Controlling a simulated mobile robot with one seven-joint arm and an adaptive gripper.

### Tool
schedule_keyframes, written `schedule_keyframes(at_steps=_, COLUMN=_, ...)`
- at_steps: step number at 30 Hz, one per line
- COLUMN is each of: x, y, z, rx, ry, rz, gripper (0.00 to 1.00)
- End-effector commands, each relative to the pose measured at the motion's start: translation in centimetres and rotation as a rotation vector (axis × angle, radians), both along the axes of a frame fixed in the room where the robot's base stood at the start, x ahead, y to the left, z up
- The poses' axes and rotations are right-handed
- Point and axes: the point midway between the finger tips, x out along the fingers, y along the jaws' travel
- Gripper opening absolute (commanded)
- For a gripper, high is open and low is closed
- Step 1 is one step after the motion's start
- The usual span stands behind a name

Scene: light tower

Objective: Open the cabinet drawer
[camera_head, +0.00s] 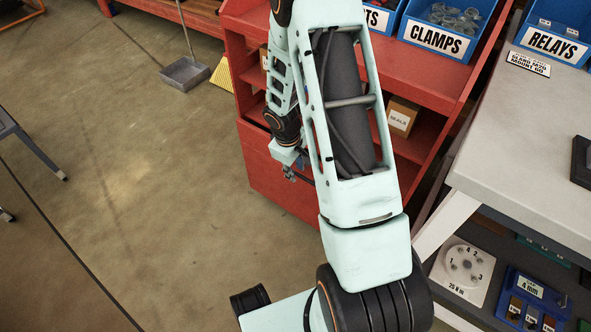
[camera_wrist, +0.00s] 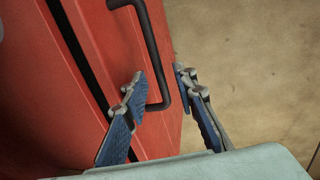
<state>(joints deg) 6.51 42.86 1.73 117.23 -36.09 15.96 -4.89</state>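The red cabinet (camera_head: 262,182) stands beyond my arm in the head view, with open shelves above a plain lower front. In the wrist view the red drawer front (camera_wrist: 118,42) carries a black bar handle (camera_wrist: 151,34). My gripper (camera_wrist: 158,76) is open, with one finger on each side of the handle near its lower end. I cannot tell whether either finger touches the bar. A dark gap runs along the left of the drawer front. In the head view my gripper (camera_head: 290,174) is small beside the cabinet front, and the handle is hidden.
A grey workbench (camera_head: 525,130) with a blue relays bin (camera_head: 552,43) is at the right. A clamps bin (camera_head: 437,38) and a seals box (camera_head: 402,116) are on the cabinet. A dustpan (camera_head: 185,74) lies on the floor.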

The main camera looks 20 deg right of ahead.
Motion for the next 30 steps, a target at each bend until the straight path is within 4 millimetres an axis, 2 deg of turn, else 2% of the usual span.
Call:
schedule_keyframes(at_steps=3, x=-0.01, y=-0.01, z=0.04, rx=0.0, ry=0.0, rz=0.0, gripper=0.25)
schedule_keyframes(at_steps=10, x=-0.02, y=-0.01, z=0.05, rx=0.0, ry=0.0, rz=0.0, gripper=0.0)
schedule_keyframes(at_steps=30, x=-0.05, y=0.02, z=0.04, rx=0.0, ry=0.001, rz=-0.001, gripper=0.0)
